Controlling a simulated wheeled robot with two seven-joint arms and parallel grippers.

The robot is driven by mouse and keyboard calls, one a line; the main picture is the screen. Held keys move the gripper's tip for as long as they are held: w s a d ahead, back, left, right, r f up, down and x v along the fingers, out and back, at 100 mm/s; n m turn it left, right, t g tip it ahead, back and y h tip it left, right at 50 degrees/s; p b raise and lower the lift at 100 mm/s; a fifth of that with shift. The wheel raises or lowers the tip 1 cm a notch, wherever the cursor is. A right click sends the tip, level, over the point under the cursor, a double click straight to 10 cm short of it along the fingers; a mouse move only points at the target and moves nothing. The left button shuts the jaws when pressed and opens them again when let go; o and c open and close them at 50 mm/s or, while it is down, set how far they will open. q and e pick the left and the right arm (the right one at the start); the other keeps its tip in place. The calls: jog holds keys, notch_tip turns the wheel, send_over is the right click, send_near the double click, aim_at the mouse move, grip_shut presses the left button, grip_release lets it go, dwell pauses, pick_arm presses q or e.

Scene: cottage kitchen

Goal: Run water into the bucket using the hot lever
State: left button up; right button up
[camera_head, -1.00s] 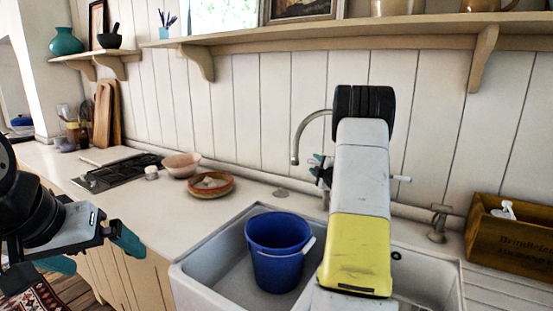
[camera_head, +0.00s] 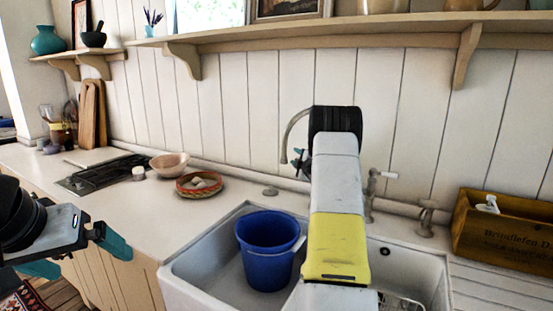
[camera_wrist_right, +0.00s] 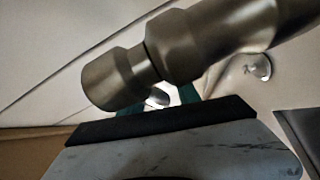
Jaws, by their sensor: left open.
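The blue bucket (camera_head: 267,262) stands upright in the left part of the white sink (camera_head: 186,282), its handle down at the right. The tap's curved spout (camera_head: 291,131) rises behind the sink, with no water visible from it. My right gripper (camera_head: 299,159) shows only a teal finger bit beside the spout. In the right wrist view, a metal tap part (camera_wrist_right: 195,48) is close, crossing in front of a teal finger. My left gripper (camera_head: 78,256) is open and empty.
A wooden crate (camera_head: 500,238) stands at the right, near a small metal fitting (camera_head: 427,218). A red-rimmed bowl (camera_head: 199,184), a pink bowl (camera_head: 169,165) and a black hob (camera_head: 105,172) are on the left counter. A shelf (camera_head: 330,32) runs above.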

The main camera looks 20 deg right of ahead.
jog(key=c, duration=0.7)
grip_shut()
jog(key=shift+f, duration=0.1)
dwell(0.4)
